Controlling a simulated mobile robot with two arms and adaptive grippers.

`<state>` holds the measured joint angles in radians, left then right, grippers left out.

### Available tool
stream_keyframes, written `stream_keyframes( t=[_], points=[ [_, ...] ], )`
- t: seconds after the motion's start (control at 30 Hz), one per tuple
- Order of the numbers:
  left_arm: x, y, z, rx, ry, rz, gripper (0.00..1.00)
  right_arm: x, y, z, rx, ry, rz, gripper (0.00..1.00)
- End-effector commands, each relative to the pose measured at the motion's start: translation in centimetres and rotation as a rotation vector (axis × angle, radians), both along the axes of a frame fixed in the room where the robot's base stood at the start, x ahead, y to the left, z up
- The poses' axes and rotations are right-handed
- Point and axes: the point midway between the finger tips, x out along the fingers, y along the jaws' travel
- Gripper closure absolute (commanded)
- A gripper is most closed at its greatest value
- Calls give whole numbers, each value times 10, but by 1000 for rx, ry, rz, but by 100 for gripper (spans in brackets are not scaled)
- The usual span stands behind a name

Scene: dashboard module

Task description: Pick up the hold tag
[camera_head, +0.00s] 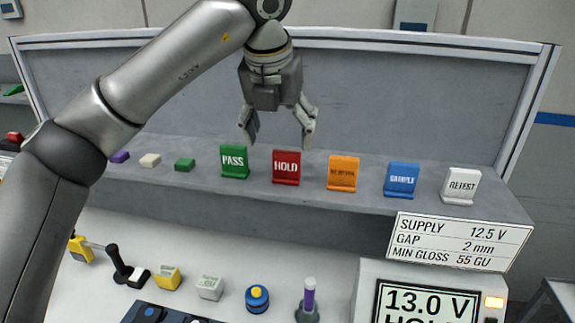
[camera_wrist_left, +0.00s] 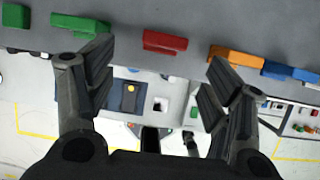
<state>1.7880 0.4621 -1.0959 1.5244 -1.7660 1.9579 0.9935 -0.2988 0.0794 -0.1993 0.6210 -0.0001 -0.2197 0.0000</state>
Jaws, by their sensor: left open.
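The hold tag (camera_head: 286,167) is a red upright tag with white lettering, standing on the grey shelf between the green and orange tags. In the left wrist view the red tag (camera_wrist_left: 165,41) shows from above, between the two fingers and toward the top. My left gripper (camera_head: 277,140) is open and empty. It points down, with its fingertips just above the hold tag and apart from it. The open fingers (camera_wrist_left: 155,80) also show in the left wrist view. My right gripper is not in view.
The green PASS tag (camera_head: 234,161) stands close on the left and the orange tag (camera_head: 342,173) on the right. A blue tag (camera_head: 401,180) and a white RETEST tag (camera_head: 460,186) stand further right. The grey back panel (camera_head: 400,100) rises behind the shelf (camera_head: 330,200).

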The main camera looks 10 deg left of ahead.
Motion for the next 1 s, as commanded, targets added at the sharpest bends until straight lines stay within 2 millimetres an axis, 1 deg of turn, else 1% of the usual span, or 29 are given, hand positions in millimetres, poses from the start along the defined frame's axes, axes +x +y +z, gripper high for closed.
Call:
stream_keyframes(
  t=[0.1, 0.2, 0.37, 0.47, 0.6, 0.73, 0.83, 1.0],
  points=[
    [7, 0, -19, 1, 7, -2, 25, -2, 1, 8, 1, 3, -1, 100],
    [13, 0, -32, -1, 6, -4, 25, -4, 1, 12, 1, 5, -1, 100],
    [17, -1, -43, -2, 4, -5, 25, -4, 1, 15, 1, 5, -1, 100],
    [21, -2, -49, -2, 5, -5, 25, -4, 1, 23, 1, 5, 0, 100],
    [29, -3, -64, -2, 6, -5, 25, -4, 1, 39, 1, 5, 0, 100],
    [36, -4, -81, -2, 6, -5, 25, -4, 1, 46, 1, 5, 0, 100],
    [39, -4, -88, -4, 4, -6, 25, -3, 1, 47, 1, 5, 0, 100],
    [39, -4, -90, -4, 2, -6, 25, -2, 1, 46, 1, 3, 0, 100]
  ],
)
